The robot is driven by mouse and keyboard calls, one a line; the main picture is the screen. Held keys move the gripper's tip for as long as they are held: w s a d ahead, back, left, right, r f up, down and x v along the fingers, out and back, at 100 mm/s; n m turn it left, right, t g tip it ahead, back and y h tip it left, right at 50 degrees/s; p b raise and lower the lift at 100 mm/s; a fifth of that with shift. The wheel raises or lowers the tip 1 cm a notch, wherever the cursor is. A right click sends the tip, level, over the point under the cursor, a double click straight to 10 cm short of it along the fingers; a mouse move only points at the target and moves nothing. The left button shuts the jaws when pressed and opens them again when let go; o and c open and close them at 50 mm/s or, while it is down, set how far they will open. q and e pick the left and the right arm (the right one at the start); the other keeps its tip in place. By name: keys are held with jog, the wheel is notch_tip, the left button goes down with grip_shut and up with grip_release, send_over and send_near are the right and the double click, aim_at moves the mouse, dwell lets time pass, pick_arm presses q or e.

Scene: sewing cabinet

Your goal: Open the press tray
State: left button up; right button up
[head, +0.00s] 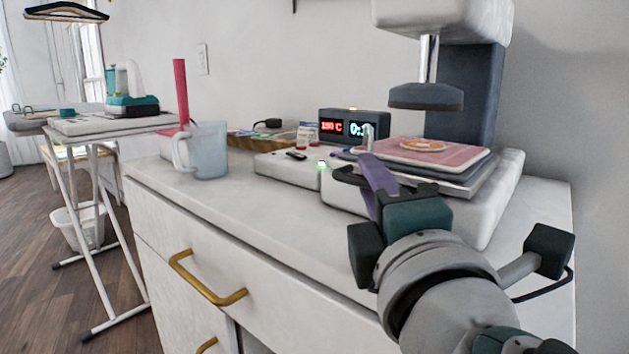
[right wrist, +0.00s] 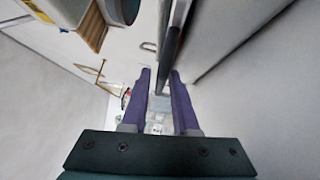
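The heat press stands on the cabinet top at the right. Its dark press tray (head: 462,184) lies on the white base (head: 492,214), with a pink sheet (head: 455,157) bearing an orange print on top. A dark handle (head: 345,176) sticks out at the tray's front left. My right gripper (head: 368,162) is at this handle, its purple fingers partly covering it. In the right wrist view, the fingers (right wrist: 161,72) are apart, with a dark bar (right wrist: 172,45) running between them; contact is unclear. My left gripper is not in view.
The dark press head (head: 426,96) hangs raised above the tray. A control box with a lit display (head: 353,127), small jars (head: 308,135) and a frosted mug (head: 207,152) stand to the left. The cabinet's front edge is clear between mug and press.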

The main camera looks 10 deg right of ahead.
grip_shut()
dwell(1.1)
